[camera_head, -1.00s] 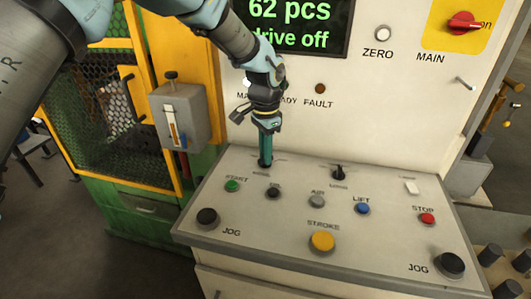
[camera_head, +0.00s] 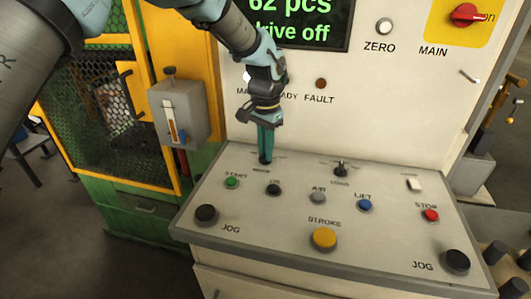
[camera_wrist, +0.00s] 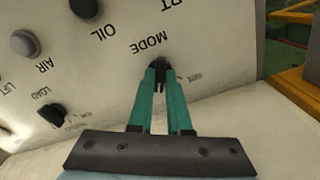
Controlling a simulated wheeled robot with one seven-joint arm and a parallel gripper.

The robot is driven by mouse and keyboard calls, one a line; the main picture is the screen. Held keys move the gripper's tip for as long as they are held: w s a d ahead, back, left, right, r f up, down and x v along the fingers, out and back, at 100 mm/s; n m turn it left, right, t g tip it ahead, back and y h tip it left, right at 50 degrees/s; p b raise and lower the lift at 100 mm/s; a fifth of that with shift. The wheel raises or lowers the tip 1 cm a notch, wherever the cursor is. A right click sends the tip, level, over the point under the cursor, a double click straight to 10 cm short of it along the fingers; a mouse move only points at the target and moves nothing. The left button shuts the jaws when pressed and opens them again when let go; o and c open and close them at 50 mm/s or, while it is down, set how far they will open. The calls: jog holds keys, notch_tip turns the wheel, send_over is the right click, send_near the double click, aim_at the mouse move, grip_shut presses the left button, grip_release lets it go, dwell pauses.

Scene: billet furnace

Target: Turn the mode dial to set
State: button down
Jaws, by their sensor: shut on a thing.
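The mode dial (camera_wrist: 158,70) is a small black knob beside the word MODE, seen upside down in the wrist view. My gripper (camera_wrist: 158,80) has its teal fingers closed around it. In the head view my gripper (camera_head: 265,160) points down at the back left of the sloped console (camera_head: 290,225). There the fingers and the arm hide most of the dial. The dial's position labels are too small and blurred to read.
A second black knob, the load dial (camera_head: 341,168), stands to the right. START (camera_head: 232,182), OIL, AIR and LIFT buttons lie in front, with the yellow STROKE button (camera_head: 323,237) nearer. The upright panel with a green-lettered display (camera_head: 290,22) rises behind. A grey lever box (camera_head: 180,115) is at left.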

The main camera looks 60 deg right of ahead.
jog(key=n+b, duration=0.1)
jog(key=n, duration=0.2)
jog(key=shift+f+n, duration=0.1)
jog(key=shift+n, duration=0.2)
jog(key=n+b, duration=0.1)
jog(key=n, duration=0.2)
jog(key=shift+n, duration=0.4)
jog(key=n, duration=0.3)
jog(key=shift+n+b, duration=0.3)
jog(key=shift+n, duration=1.6)
jog(key=c, duration=0.9)
grip_release()
jog(key=shift+o, duration=0.2)
notch_tip(320, 180, up, 11)
jog(key=b, duration=0.2)
jog(key=shift+b, duration=0.35)
